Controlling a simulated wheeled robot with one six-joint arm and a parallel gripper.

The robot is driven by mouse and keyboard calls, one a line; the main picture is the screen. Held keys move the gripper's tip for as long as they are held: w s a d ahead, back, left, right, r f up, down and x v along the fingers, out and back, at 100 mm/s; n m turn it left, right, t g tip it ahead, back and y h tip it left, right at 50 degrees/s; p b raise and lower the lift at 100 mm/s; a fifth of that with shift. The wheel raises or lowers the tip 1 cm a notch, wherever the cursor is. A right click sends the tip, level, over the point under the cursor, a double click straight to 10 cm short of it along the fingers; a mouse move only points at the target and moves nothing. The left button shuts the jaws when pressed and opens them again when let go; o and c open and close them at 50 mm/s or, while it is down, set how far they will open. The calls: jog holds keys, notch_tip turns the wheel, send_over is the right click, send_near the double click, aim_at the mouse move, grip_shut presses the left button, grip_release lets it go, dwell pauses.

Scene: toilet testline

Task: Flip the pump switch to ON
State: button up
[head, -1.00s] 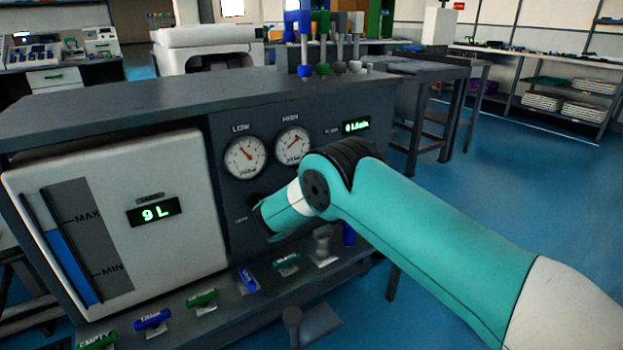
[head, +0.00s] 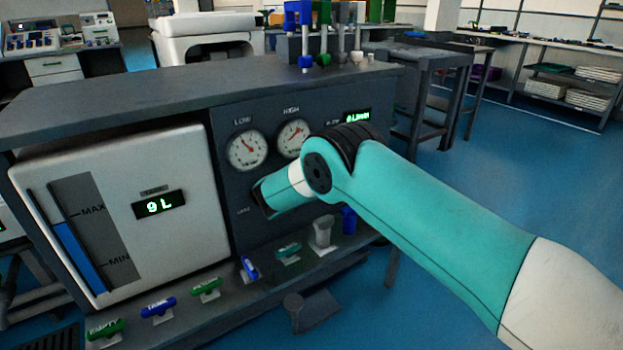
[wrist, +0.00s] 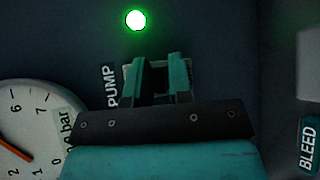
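The pump switch (wrist: 158,65) is in the wrist view, beside the sideways word PUMP; a pale bit of its plate shows between and around my fingers. The fingers cover most of it, so its lever position is hidden. A green lamp (wrist: 136,20) glows beside it. My gripper (wrist: 160,63) is right at the switch, its two teal fingers apart with a narrow gap between them. I cannot tell whether they touch the switch. In the head view my arm reaches the dark control panel (head: 228,170) below the gauges; my fingers are hidden there.
The LOW gauge (head: 247,150) and HIGH gauge (head: 293,138) sit above my wrist. A white tank (head: 130,235) reading 9 L stands left. Several green and blue valve handles, including one green handle (head: 205,288), line the ledge below. A BLEED label (wrist: 309,145) is right in the wrist view.

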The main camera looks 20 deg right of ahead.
jog(key=p+v, duration=0.3)
jog(key=v, duration=1.4)
jog(key=shift+s, duration=0.2)
jog(key=shift+a+r, duration=0.1)
